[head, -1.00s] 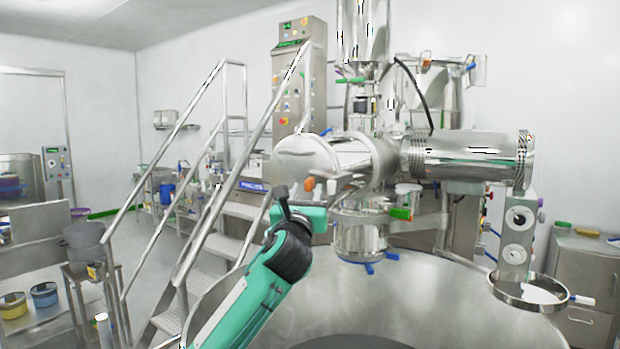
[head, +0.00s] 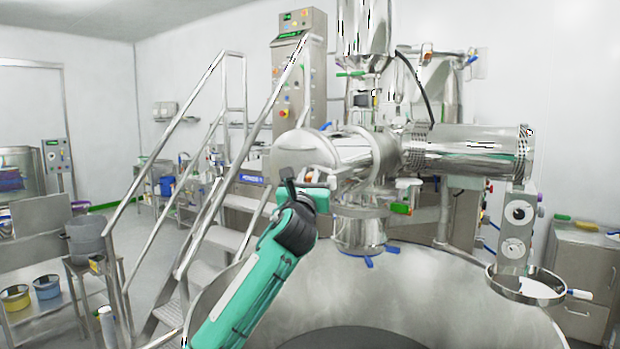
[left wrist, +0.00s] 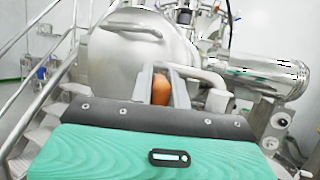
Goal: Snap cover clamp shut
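My left gripper (head: 303,188) is up against the lower side of the steel chute cover (head: 300,157) in the head view. In the left wrist view, its two grey fingers (left wrist: 162,88) stand a little apart with an orange clamp handle (left wrist: 160,90) between them. I cannot tell whether the fingers press on it. My right gripper does not show.
A large steel bowl (head: 400,290) spreads below the gripper. A horizontal ribbed steel cylinder (head: 465,150) runs right from the housing. A stair with handrails (head: 205,215) stands close on the left. A round steel ring (head: 525,290) sits at lower right.

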